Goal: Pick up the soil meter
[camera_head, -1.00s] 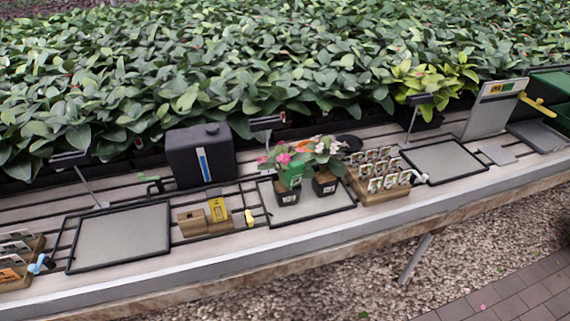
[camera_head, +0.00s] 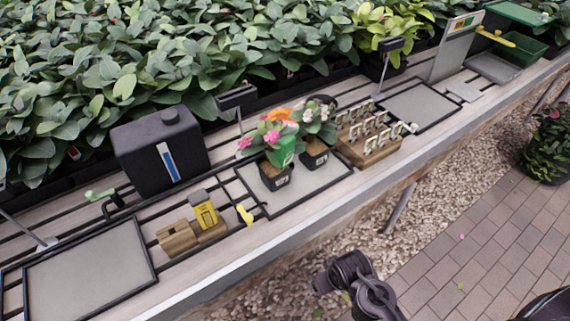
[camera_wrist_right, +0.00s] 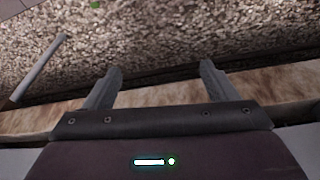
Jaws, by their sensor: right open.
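The soil meter appears to be the small yellow device with a grey top (camera_head: 205,212). It stands in a wooden block holder (camera_head: 178,238) on the slatted bench in the head view, left of the potted flowers. My right gripper (camera_wrist_right: 159,70) is open and empty in the right wrist view, with two grey fingers apart over gravel and the bench edge. The soil meter is not in that view. A dark part of my arm shows at the bottom of the head view, in front of the bench and away from the meter. My left gripper is not in view.
A black box-shaped container (camera_head: 160,150) stands behind the meter. Flowers in pots (camera_head: 276,174) stand on a black-framed tray (camera_head: 332,180) to its right. An empty framed tray (camera_head: 90,270) lies to the left. A wooden rack (camera_head: 384,151) holds several labelled items. Gravel lies below the bench.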

